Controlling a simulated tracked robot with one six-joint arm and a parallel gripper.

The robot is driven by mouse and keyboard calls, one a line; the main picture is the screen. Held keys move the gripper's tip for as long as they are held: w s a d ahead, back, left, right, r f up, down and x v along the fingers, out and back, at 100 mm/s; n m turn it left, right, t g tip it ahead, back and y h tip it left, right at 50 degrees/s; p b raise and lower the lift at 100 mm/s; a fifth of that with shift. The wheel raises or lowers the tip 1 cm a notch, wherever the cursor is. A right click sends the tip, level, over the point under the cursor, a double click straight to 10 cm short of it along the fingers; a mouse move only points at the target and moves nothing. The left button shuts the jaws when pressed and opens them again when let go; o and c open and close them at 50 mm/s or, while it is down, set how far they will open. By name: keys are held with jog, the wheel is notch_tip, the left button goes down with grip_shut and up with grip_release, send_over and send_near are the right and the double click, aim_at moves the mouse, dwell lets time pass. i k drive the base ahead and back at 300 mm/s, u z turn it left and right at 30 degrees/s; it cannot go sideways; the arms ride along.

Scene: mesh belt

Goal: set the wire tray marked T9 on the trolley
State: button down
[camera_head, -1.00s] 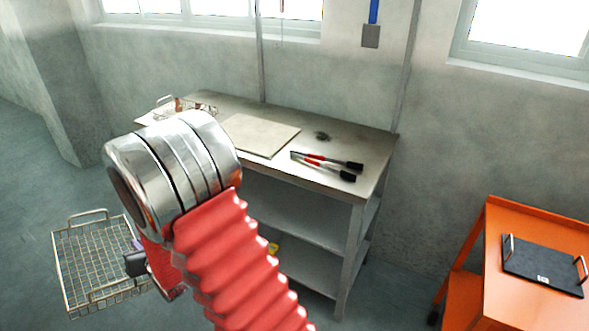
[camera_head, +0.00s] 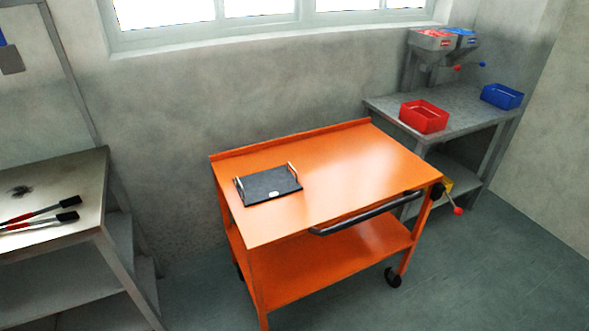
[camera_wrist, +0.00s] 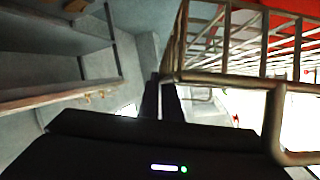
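The wire tray (camera_wrist: 225,77) fills the upper right of the wrist view, seen from close up, with its thick wire handle at the right. My gripper (camera_wrist: 163,90) has its two dark fingers close together at the tray's wire rim and appears shut on it. The marking T9 cannot be read. The orange trolley (camera_head: 370,165) stands in the middle of the head view, with a flat top, a lower shelf and a black push handle. Neither my gripper nor the wire tray shows in the head view now.
A black plate with two metal handles (camera_head: 268,186) lies on the trolley top's left part; the rest of the top is clear. A bench with tongs (camera_head: 45,215) stands left. A grey table (camera_head: 455,125) with red and blue bins is behind right. A red-knobbed lever (camera_head: 457,210) is nearby.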

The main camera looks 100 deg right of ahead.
aim_at(355, 160)
jog(key=u, duration=0.15)
jog(key=k, duration=2.75)
jog(key=z, duration=0.7)
